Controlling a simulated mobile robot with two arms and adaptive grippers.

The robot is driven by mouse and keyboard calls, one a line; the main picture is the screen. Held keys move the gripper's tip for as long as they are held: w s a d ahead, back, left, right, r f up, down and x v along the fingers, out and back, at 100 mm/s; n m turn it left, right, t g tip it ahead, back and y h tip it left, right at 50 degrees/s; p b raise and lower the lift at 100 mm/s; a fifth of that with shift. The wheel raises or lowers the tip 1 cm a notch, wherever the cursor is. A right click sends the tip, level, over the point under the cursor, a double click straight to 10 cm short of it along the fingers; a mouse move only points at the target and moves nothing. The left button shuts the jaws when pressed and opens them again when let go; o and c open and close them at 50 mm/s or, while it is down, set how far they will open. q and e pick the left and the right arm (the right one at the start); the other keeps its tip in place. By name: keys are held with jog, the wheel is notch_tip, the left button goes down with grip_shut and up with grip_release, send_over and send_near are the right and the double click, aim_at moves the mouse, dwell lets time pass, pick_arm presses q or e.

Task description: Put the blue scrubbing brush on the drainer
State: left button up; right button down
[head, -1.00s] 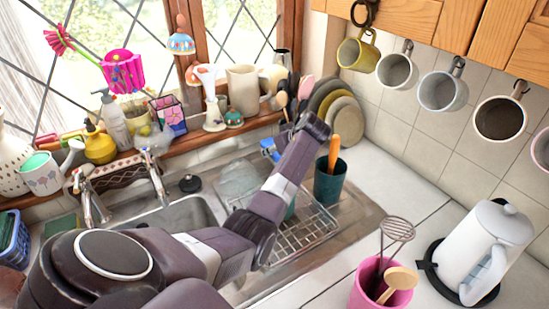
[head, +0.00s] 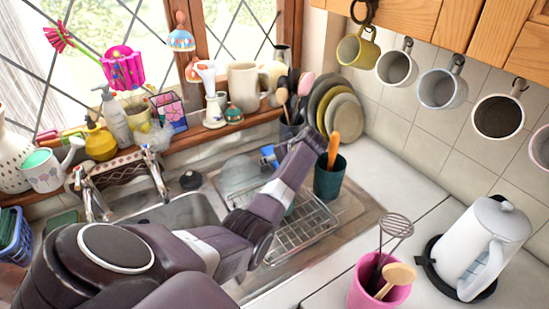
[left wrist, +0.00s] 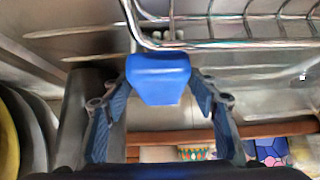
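The blue scrubbing brush (left wrist: 158,78) is between the fingertips of my left gripper (left wrist: 160,88) in the left wrist view. Both fingers close in on its sides, and only its blocky blue end shows. In the head view a bit of the blue brush (head: 268,154) shows left of my left forearm, near the back edge of the drainer. The wire drainer (head: 300,232) lies right of the sink, partly covered by my arm. In the left wrist view its wires (left wrist: 240,42) run just beyond the brush. My left fingers are hidden in the head view. My right gripper is not visible.
A dark green pot with an orange handle (head: 329,178) stands right of my arm. A pink pot of utensils (head: 378,285) and a white kettle (head: 482,250) stand at the right. The crowded windowsill (head: 200,133) is behind the sink (head: 185,212). Mugs hang above the right counter.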

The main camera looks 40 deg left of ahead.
pick_arm(q)
jog(key=shift+r+p, duration=0.3)
jog(key=shift+d, duration=0.25)
jog(key=b+v, duration=0.3)
jog(key=v, duration=0.7)
jog(key=shift+d+r, duration=0.15)
jog(key=shift+s+d+r, duration=0.2)
jog(key=shift+d+r, duration=0.1)
jog(key=shift+r, duration=0.15)
